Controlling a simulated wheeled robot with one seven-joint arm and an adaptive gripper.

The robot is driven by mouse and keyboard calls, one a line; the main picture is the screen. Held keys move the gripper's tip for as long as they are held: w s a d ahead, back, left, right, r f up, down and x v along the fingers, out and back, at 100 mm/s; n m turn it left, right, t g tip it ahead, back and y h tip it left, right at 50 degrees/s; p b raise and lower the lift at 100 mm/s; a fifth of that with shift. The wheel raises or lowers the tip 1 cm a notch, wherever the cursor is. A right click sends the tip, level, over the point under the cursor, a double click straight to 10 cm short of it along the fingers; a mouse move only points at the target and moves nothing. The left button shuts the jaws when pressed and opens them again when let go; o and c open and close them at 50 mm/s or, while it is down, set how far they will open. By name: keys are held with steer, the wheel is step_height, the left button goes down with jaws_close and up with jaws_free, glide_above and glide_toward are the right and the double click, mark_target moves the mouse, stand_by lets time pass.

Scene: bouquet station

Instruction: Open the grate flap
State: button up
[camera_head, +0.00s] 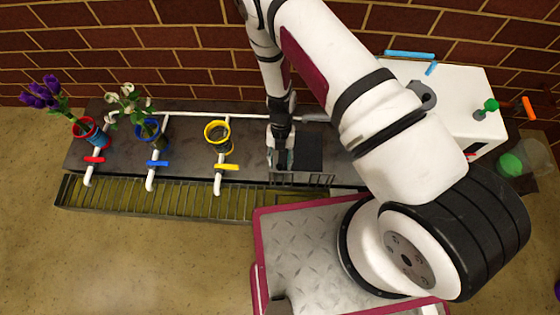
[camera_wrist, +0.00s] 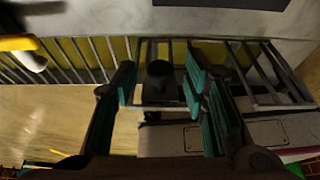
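The grate flap (camera_head: 308,180) is a barred metal section at the right end of the long grate, partly behind my gripper in the head view. In the wrist view the flap (camera_wrist: 262,75) looks roughly in line with the neighbouring bars. A dark round knob (camera_wrist: 160,80) stands on its left part. My gripper (camera_head: 282,160) points down over the flap. In the wrist view its teal-padded fingers (camera_wrist: 160,98) are apart, one on each side of the knob, with visible gaps. I cannot see contact with the knob.
The long grate (camera_head: 150,200) runs along the counter's front. White taps with red, blue and yellow (camera_head: 227,167) handles overhang it. Red, blue and yellow (camera_head: 217,135) vases stand behind; the first two hold flowers. A white box (camera_head: 455,85) stands at right.

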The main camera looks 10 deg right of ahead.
mark_target(279, 171)
jaws_close()
steer(key=shift+s+a+r+t+p, duration=0.2)
steer(key=shift+s+t+p, duration=0.2)
steer(key=shift+p, duration=0.1)
steer(key=shift+s+r+t+p, duration=0.15)
steer(key=shift+s+t+p, duration=0.15)
steer(key=shift+s+p, duration=0.2)
steer(key=shift+s+a, duration=0.15)
steer(key=shift+s, duration=0.5)
jaws_free()
steer(key=shift+w, duration=0.1)
steer(key=v, duration=1.2)
